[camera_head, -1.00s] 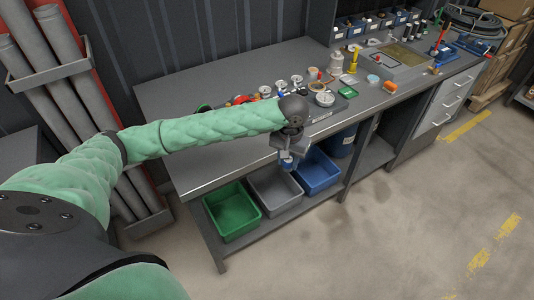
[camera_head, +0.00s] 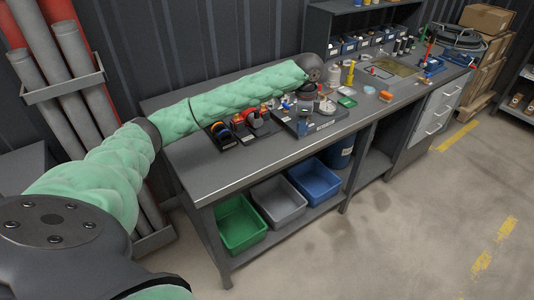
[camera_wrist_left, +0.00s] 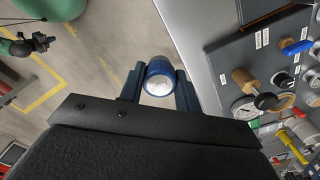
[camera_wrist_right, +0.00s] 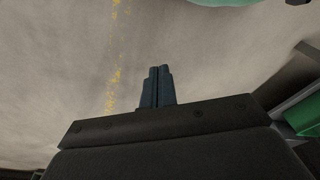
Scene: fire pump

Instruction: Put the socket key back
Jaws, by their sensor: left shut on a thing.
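My left gripper (camera_wrist_left: 158,88) is shut on a blue round piece with a pale end, which I take to be the socket key (camera_wrist_left: 158,80), seen end-on. In the head view my left gripper (camera_head: 306,97) is over the bench, by the labelled grey tool board (camera_head: 318,127); the held piece is hard to make out there. In the left wrist view the board (camera_wrist_left: 232,62) lies to the right of the fingers, apart from them. My right gripper (camera_wrist_right: 157,87) shows only in its wrist view, fingers together and empty, over the floor.
Green (camera_head: 240,222), grey (camera_head: 274,203) and blue bins (camera_head: 315,181) sit below. The bench's front left (camera_head: 215,170) is clear.

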